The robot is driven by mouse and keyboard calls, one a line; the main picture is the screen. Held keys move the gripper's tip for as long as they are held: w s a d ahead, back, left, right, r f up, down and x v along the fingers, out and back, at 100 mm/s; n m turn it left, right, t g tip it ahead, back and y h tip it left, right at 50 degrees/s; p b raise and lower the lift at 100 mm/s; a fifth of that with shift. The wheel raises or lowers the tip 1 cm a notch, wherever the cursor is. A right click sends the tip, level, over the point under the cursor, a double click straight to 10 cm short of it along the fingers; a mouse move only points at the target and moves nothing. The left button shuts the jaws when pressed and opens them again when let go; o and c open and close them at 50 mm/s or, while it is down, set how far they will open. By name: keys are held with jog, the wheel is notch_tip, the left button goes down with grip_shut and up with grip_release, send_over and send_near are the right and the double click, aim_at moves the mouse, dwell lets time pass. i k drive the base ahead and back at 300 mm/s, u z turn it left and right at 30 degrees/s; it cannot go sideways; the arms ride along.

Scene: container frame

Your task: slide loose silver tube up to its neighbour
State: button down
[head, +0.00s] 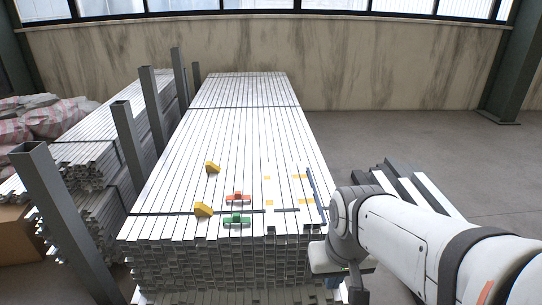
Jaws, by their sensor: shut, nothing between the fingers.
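Long silver tubes (215,160) lie side by side on top of a tall stack, running away from me. Thin dark lines separate most of them. A wider dark-blue strip or gap (316,190) shows near the right edge of the top layer. I cannot tell for sure which tube is the loose one. My gripper (346,292) is low at the near right corner of the stack, beside the tube ends. It is shut and holds nothing. My wrist partly hides it, and I cannot tell whether it touches a tube.
Two yellow blocks (203,209), a red clamp-like piece (238,198) and a green one (237,219) sit on the tubes. Grey posts (130,140) line the left side. Dark and white beams (405,185) lie at the right. Floor is clear at the back right.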

aim_at(303, 208)
jog(key=i, duration=0.9)
